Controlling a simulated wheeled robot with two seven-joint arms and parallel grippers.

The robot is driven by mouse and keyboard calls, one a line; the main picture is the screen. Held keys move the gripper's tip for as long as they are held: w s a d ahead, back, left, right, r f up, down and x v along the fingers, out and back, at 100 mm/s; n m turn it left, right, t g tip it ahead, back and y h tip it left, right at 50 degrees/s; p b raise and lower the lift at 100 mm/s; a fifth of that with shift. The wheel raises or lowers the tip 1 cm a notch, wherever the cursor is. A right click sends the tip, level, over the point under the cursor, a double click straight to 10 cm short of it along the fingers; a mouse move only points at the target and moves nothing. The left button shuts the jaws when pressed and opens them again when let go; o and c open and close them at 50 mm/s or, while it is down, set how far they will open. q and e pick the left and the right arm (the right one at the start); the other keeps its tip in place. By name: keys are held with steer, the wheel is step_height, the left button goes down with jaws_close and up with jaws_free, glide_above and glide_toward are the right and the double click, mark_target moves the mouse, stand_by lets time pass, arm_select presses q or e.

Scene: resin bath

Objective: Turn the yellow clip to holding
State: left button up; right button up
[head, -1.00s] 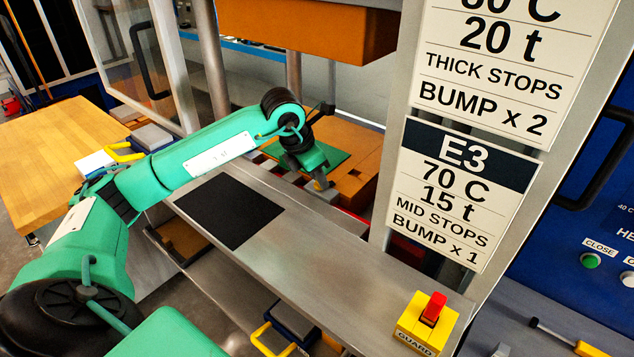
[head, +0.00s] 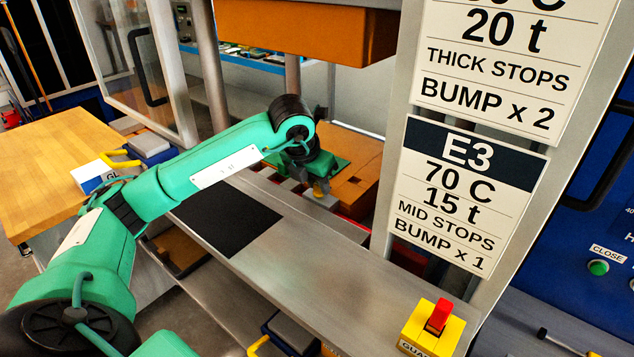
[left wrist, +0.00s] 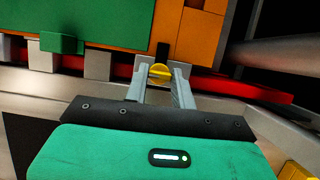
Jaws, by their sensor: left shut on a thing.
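The yellow clip (left wrist: 160,73) shows in the left wrist view as a small round yellow piece with a bar across it, at the front edge of the press. My left gripper (left wrist: 161,82) has its two grey fingers on either side of it, shut on it. Which setting the clip points to cannot be read. My right gripper is not in view.
A green plate (left wrist: 110,22) lies on the orange lower block (head: 352,180). Grey blocks (left wrist: 98,65) and a red rail (left wrist: 220,84) run along the front. A steel shelf (head: 310,255) with a black mat (head: 225,218) and a yellow guard switch (head: 432,328) lies before the press.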

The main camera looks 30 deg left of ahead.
arm_select(q)
steer(key=o, duration=1)
steer(key=shift+r, duration=0.2)
steer(key=shift+b+v, duration=0.8)
steer(key=shift+v, duration=5.95)
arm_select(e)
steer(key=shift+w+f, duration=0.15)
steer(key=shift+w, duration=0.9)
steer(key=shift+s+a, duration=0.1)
